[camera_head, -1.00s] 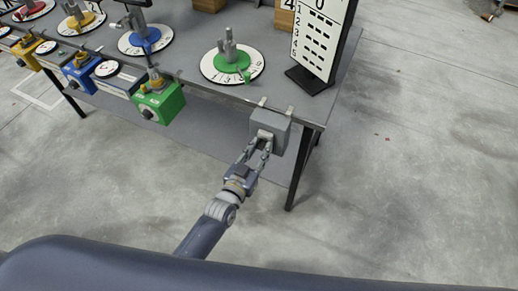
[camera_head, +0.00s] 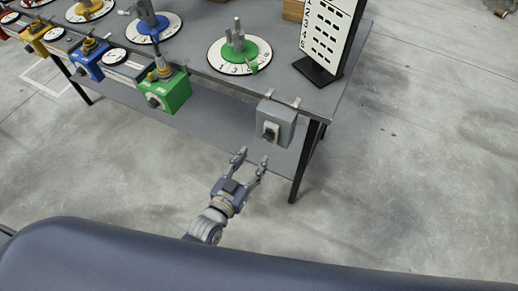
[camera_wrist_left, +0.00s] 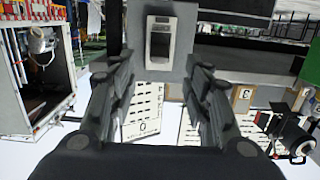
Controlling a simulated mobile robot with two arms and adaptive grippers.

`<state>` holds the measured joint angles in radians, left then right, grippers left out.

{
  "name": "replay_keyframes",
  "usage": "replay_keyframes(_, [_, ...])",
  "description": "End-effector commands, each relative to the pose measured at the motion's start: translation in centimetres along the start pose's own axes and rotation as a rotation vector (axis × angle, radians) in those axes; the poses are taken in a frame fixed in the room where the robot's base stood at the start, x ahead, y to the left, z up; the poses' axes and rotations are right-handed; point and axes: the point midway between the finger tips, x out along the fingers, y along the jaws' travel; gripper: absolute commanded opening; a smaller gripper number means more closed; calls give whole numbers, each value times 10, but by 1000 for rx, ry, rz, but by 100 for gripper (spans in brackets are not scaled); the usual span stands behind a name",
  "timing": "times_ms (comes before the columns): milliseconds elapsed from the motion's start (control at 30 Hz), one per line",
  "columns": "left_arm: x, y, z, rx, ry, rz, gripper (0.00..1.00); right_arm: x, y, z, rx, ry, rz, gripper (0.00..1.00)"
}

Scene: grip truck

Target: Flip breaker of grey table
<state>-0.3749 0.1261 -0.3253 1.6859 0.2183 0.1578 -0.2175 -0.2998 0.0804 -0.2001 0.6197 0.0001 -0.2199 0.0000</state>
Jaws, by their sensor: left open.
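The grey breaker box (camera_head: 276,121) hangs on the front edge of the grey table (camera_head: 318,104), near its right corner. A small dark switch (camera_head: 269,131) in a light frame shows on its front face. My left gripper (camera_head: 252,160) is open and empty, in front of and a little below the box, apart from it. In the left wrist view the box's switch plate (camera_wrist_left: 160,38) shows ahead between the two spread fingers (camera_wrist_left: 160,85). Whether the switch is up or down I cannot tell surely. My right gripper is not in view.
A green box (camera_head: 164,93) and a blue box (camera_head: 88,60) hang along the same edge to the left. A round dial with a green centre (camera_head: 240,54) and a numbered board (camera_head: 328,38) stand on top.

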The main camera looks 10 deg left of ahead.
Motion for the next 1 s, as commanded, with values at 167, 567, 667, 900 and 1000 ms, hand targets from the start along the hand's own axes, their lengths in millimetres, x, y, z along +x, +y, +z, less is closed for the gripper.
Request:
replay_keyframes(167, [-24, 0, 0, -1, 1, -1, 45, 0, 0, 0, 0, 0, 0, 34])
replay_keyframes(567, [-33, 0, -1, 0, 2, -1, 45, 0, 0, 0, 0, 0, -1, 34])
replay_keyframes(667, [-33, 0, -1, 0, 2, -1, 45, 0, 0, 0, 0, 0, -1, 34])
replay_keyframes(900, [-33, 0, 0, 0, 1, -1, 45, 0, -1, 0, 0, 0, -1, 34])
replay_keyframes(1000, [-33, -1, 12, 1, -26, -1, 45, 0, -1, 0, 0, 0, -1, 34])
